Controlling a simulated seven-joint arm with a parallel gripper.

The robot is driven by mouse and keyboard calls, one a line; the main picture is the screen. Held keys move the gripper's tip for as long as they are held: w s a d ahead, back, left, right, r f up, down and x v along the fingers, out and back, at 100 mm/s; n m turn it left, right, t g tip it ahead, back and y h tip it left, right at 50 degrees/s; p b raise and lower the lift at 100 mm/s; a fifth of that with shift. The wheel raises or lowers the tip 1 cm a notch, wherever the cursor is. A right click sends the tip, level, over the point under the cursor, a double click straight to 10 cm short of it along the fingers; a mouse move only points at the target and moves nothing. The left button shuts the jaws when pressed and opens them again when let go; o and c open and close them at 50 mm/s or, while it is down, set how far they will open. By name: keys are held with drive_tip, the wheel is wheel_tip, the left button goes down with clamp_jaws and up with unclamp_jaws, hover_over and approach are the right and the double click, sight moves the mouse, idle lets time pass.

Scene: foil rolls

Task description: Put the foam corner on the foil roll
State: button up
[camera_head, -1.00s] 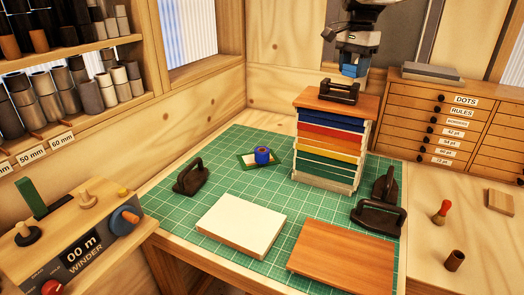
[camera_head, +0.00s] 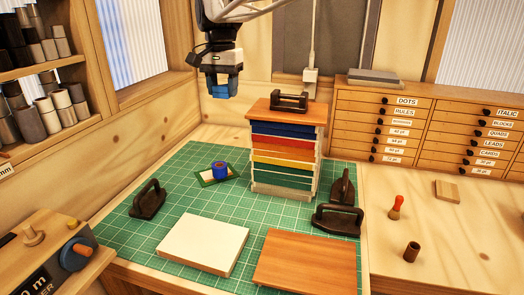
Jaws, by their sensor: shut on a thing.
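My gripper (camera_head: 222,88) hangs high at the top of the head view, left of the colored stack. It is shut on a blue piece that I take for the foam corner (camera_head: 224,83); its shape is hard to make out at this size. The pad lies on the green cutting mat (camera_head: 176,171). My gripper is well above the roll and apart from it.
A stack of colored layers (camera_head: 283,155) with a wooden top and a dark handled weight (camera_head: 289,102) stands right of the roll. Another dark weight (camera_head: 148,203) stands left. A white slab (camera_head: 203,243) and a wooden board (camera_head: 306,262) lie in front.

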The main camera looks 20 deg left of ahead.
wheel_tip(320, 180, down, 25)
drive_tip(key=shift+w, duration=0.15)
hover_over(219, 165)
drive_tip(key=shift+f, duration=0.75)
idle(0.4)
drive_tip(key=shift+f, duration=1.75)
drive_tip(key=shift+f, duration=0.1)
drive_tip(key=o, duration=0.9)
